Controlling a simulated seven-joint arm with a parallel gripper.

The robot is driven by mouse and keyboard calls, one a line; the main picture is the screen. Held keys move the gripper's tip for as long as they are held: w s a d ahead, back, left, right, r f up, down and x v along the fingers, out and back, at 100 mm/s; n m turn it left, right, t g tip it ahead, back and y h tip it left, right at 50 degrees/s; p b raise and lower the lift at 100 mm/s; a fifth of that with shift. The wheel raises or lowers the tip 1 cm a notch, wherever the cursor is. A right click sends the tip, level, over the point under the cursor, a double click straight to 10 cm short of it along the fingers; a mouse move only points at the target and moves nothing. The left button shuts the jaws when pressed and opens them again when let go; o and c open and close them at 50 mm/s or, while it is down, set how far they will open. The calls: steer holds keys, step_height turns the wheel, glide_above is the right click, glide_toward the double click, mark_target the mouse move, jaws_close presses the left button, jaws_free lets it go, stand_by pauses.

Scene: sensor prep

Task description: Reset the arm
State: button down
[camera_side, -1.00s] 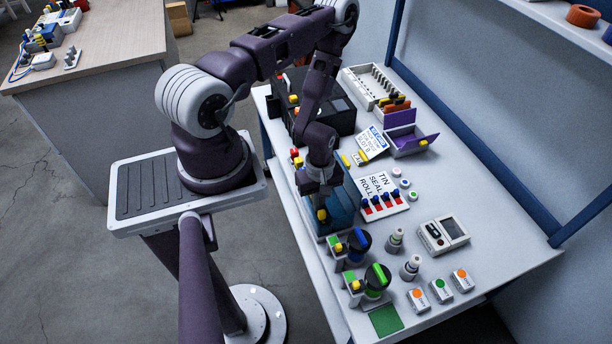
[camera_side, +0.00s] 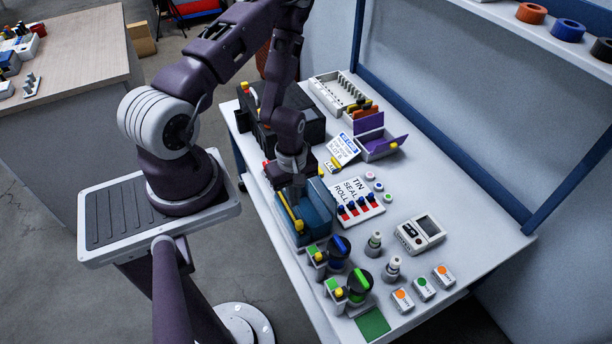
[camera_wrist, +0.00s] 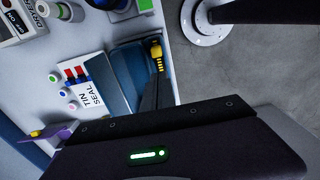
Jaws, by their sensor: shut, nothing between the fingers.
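My gripper (camera_side: 297,192) points down over a blue machine (camera_side: 318,207) near the bench's left edge. Its fingers are shut and empty. A long yellow lever (camera_side: 289,211) slants along the machine's near-left side, close to the fingers. In the wrist view the dark fingers (camera_wrist: 150,95) lie over the blue machine (camera_wrist: 125,60), with the lever's yellow-and-black grip (camera_wrist: 156,55) just beyond their tips. I cannot tell whether they touch it. The machine's far side is partly hidden by my wrist.
A TIN/SEAL/ROLL card (camera_side: 351,189), a purple open box (camera_side: 376,148) and a black machine (camera_side: 290,112) stand near my gripper. Two knobbed fixtures (camera_side: 338,246) (camera_side: 359,281), a meter (camera_side: 421,232) and labelled blocks (camera_side: 424,288) crowd the front. The bench's right side is clear.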

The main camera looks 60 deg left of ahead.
steer(key=w+d+r+m+t, duration=0.15)
steer(key=w+r+m, duration=0.25)
steer(key=r, duration=0.7)
steer(key=w+d+r+m+t, duration=0.15)
steer(key=w+r+m, duration=0.25)
steer(key=r, duration=0.7)
steer(key=s+d+r+m+t, duration=0.1)
steer(key=s+d+r+m, duration=0.2)
steer(key=s+r+m, duration=0.2)
steer(key=s+d+r+m+t, duration=0.1)
steer(key=s+d+r+m, duration=0.3)
steer(key=s+r, duration=0.6)
step_height(320, 180, up, 3)
steer(key=shift+s+d+m+t, duration=0.2)
steer(key=shift+m+t, duration=0.1)
steer(key=shift+m, duration=0.2)
